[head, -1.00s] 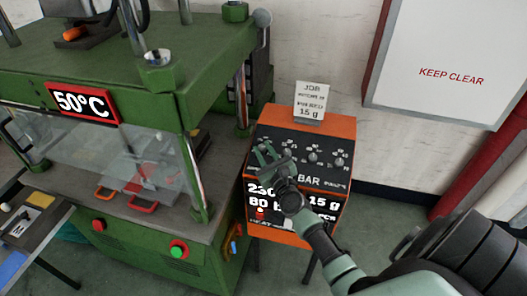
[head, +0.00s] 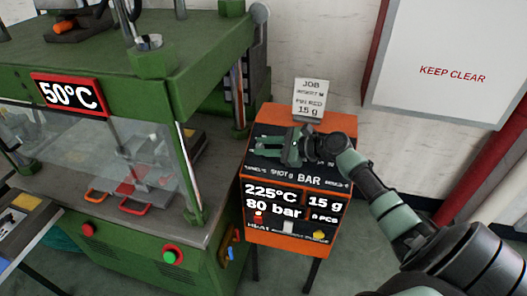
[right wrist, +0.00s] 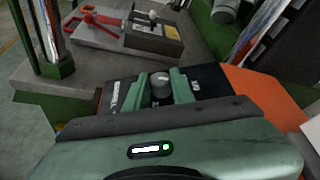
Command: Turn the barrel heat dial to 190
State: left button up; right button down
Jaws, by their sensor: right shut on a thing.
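The orange control box (head: 262,229) stands right of the green press, with a dark dial panel on top. Its front display (head: 271,192) reads 225°C, 80 bar and 15 g. My right gripper (head: 262,146) reaches over the panel's left part from the right. In the right wrist view, the grey heat dial (right wrist: 160,84) sits between the two green fingers of my right gripper (right wrist: 159,94), which is shut on it. In the head view the gripper covers the dial. My left gripper is not in view.
A job card (head: 309,98) reading 15 g stands at the panel's back edge. The green press (head: 130,250) with a 50°C sign (head: 70,95) is close on the left. A KEEP CLEAR board (head: 440,80) hangs on the wall at right.

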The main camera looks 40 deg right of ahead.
jog(key=g, duration=0.1)
jog(key=n+y, duration=0.1)
jog(key=n+g, duration=0.1)
jog(key=shift+w+d+r+g+y, duration=0.2)
jog(key=shift+r+g+y, duration=0.05)
jog(key=shift+g+y, duration=0.05)
jog(key=shift+w+n+g+y+b, duration=0.1)
jog(key=shift+n+g+y+b, duration=0.3)
jog(key=shift+n+g, duration=0.8)
jog(key=c, duration=1.2)
grip_release()
jog(key=shift+b+v, duration=0.6)
jog(key=shift+v, duration=3.3)
jog(key=shift+f+g, duration=0.1)
jog(key=shift+g, duration=0.2)
